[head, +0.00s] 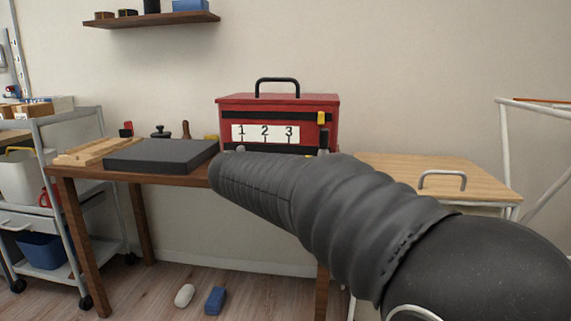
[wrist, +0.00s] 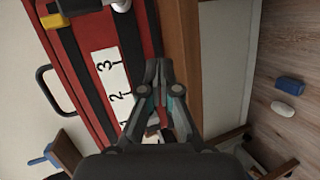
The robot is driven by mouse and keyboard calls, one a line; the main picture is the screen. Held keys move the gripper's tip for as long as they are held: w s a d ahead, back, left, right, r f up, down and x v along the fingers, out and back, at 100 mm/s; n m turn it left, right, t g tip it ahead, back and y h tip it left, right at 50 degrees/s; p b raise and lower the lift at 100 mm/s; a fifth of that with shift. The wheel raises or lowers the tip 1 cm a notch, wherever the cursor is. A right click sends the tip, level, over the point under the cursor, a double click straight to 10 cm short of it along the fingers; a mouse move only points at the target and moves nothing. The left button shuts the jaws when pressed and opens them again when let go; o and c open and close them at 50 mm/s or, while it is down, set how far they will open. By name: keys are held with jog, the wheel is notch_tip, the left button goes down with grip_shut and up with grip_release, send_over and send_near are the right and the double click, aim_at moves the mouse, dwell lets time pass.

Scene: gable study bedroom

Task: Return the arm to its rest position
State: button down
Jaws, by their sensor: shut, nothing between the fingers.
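My gripper (wrist: 160,72) shows in the wrist view, shut and empty, with its fingertips together. It is in front of a red box, which fills the left of that view; whether it touches the box cannot be told. In the head view my arm, in a ribbed dark sleeve, reaches from the lower right toward the table and hides the gripper. The red box (head: 272,101) stands there on the table, with a black top handle, a yellow piece at its right and a white label numbered 1, 2, 3. My sleeve covers its lower front.
A wooden table (head: 180,181) bears a dark slab (head: 160,155) and wooden strips (head: 88,152). A grey trolley (head: 50,135) stands left, and a wooden-topped unit with a handle (head: 442,176) right. A shelf (head: 150,19) hangs above. White and blue items (head: 215,300) lie on the floor.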

jog(key=s+d+f+m+g+y+p, duration=0.1)
jog(key=s+d+f+m+g+p, duration=0.15)
jog(key=s+d+f, duration=0.5)
jog(key=s+d+f+m+g+y+p, duration=0.1)
jog(key=s+d+f+m+g+y, duration=0.2)
jog(key=s, duration=0.8)
jog(key=s+d+r+m+g+p, duration=0.1)
jog(key=s+d+m+p, duration=0.2)
jog(key=s, duration=0.6)
jog(key=s+d+r+m+g+y+p, duration=0.1)
jog(key=s+d+m+p, duration=0.2)
jog(key=s, duration=0.6)
jog(key=shift+s+r+m+y+p, duration=0.3)
jog(key=shift+m+p, duration=0.1)
jog(key=shift+m, duration=0.15)
jog(key=shift+d, duration=0.1)
